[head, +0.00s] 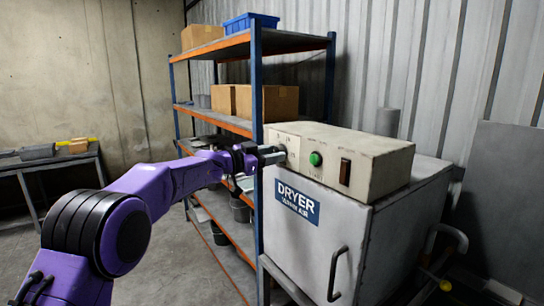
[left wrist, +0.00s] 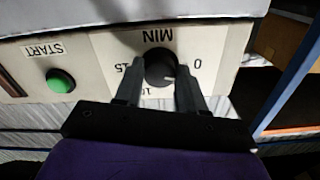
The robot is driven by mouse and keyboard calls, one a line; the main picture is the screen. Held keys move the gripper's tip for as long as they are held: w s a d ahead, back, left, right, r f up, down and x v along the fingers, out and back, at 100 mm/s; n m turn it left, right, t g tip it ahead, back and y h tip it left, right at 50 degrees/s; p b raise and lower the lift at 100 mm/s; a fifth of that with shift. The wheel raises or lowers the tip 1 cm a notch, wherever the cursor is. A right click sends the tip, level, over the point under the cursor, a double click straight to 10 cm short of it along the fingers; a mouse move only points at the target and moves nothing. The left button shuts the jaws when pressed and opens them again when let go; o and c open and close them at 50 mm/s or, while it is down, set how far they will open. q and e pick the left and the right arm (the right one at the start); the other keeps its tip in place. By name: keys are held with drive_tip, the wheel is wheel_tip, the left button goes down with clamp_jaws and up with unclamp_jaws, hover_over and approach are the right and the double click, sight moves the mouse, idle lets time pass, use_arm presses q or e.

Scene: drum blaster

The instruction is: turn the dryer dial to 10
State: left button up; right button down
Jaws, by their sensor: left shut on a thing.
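The dryer (head: 318,232) is a white cabinet with a cream control box (head: 375,178) on top. Its dial is a dark round knob (left wrist: 158,66) at the left end of the box front. In the upside-down left wrist view, MIN, 0, 15 and part of 10 show around it. A small pale mark on the knob points to the lower right; the label there is hidden by a finger. My left gripper (head: 277,155) reaches the dial in the head view. In the left wrist view its two fingers (left wrist: 160,82) are shut on the knob's sides.
The control box also has a green START button (head: 316,158) and a dark switch (head: 345,171). A blue and orange shelf (head: 258,75) with cardboard boxes stands close behind my left arm. A door handle (head: 336,272) sticks out from the dryer front.

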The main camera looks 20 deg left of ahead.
use_arm(q)
drive_tip(key=shift+m+b, duration=5)
drive_tip(key=shift+m, duration=5.5)
drive_tip(key=o, duration=1)
drive_tip(key=shift+o, duration=0.2)
drive_tip(key=shift+a+r, duration=0.1)
